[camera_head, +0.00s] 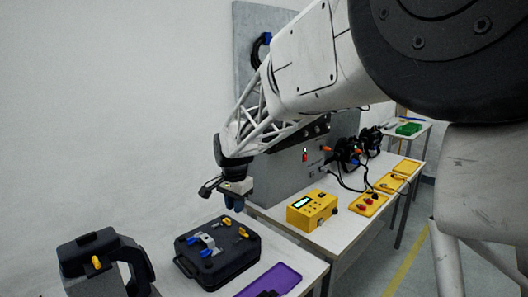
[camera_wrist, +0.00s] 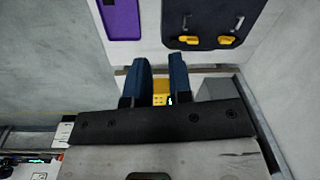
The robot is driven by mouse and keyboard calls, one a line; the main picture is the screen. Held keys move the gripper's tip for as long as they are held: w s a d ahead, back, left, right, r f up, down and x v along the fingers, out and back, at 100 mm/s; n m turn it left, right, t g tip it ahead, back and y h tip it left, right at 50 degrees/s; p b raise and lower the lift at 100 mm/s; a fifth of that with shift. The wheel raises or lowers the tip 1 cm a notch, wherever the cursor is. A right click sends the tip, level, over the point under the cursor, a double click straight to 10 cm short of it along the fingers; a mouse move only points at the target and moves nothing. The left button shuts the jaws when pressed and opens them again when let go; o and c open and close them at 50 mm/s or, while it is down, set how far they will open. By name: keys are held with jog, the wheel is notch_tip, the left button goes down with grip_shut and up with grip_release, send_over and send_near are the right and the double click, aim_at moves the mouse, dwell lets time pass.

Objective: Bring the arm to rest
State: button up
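My gripper (camera_head: 234,203) hangs at the end of my arm, pointing down, above the gap between the front table and the table behind it. In the head view it is above and to the right of the black case and apart from everything. In the wrist view the two blue fingers of my gripper (camera_wrist: 160,62) stand apart with nothing held between them. Part of a yellow box (camera_wrist: 160,88) shows beyond the gap between the fingers.
A black case (camera_head: 212,272) with blue and yellow fittings, a purple tray (camera_head: 286,273) and a black clamp-like device (camera_head: 100,244) are on the front table. A yellow box with a display (camera_head: 312,210) and a large grey cabinet (camera_head: 283,170) stand on the table behind.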

jog(key=s+d+r+n+t, duration=0.1)
jog(key=s+d+r+n, duration=0.15)
jog(key=s+d, duration=0.65)
jog(key=s+d+r+n, duration=0.1)
jog(key=s+d+r, duration=0.3)
jog(key=s+d, duration=0.5)
jog(key=s+d+f+n, duration=0.1)
jog(key=s+d, duration=0.3)
jog(key=s, duration=0.6)
jog(key=s+d+f+n, duration=0.2)
jog(key=s+d, duration=0.3)
jog(key=s, duration=0.5)
jog(key=shift+f+t, duration=0.4)
jog(key=shift+f, duration=0.15)
jog(key=shift+o, duration=0.5)
